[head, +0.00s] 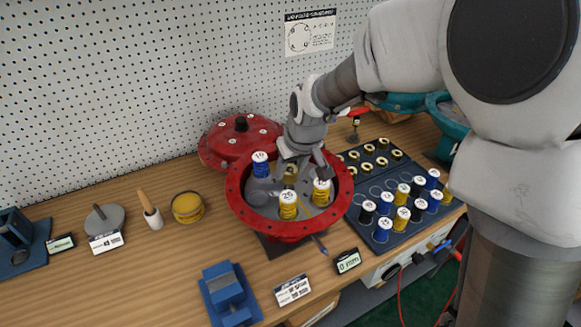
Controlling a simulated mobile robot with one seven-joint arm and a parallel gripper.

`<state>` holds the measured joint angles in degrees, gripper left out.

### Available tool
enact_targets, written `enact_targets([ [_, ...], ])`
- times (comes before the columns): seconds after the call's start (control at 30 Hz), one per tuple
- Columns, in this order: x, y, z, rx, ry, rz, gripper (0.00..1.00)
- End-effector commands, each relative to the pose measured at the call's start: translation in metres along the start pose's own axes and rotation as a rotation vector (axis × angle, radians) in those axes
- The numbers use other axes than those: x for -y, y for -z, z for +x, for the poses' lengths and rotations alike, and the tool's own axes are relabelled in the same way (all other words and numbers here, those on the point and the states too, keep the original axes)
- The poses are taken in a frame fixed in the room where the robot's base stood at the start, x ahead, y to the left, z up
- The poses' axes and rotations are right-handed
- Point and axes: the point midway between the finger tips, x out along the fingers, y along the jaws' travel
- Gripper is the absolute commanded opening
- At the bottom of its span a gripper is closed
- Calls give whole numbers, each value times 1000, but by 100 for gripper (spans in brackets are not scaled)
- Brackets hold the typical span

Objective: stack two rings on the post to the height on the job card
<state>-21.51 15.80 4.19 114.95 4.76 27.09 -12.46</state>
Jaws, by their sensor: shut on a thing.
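My gripper (298,163) reaches down into the open red flanged housing (240,213). It is shut on a small yellow-brown piece (290,174), mostly hidden by the fingers; I cannot tell if this is a ring. Inside the housing stand a numbered blue piece (260,168) at the left, a numbered yellow piece (288,208) at the front and another yellow piece (321,195) at the right. Any post under my gripper is hidden. A white printed card (293,289) lies in front of the housing; its text is too small to read. I cannot tell which card is the job card.
A dark tray (365,240) at the right holds several numbered blue, black and yellow pieces, with brass rings (368,166) behind. A red cover (235,145) lies behind the housing. A blue vise (222,290) and small display (348,261) stand in front.

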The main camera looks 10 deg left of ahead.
Motion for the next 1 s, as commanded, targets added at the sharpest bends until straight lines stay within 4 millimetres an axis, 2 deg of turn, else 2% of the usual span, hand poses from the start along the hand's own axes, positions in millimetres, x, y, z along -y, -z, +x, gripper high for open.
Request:
enact_targets([
  [0.13, 0, 0, 0, -1, 0, 0, 0],
  [0.17, 0, 0, 0, -1, 0, 0, 50],
  [0.33, 0, 0, -1, -1, 0, 0, 81],
  [0.6, 0, 0, 0, 1, 0, 0, 82],
  [0.73, 0, 0, -6, -1, 0, 0, 82],
  [0.87, 0, 1, -24, -4, -1, 0, 82],
  [1.0, 0, 2, -55, -6, -1, -1, 82],
])
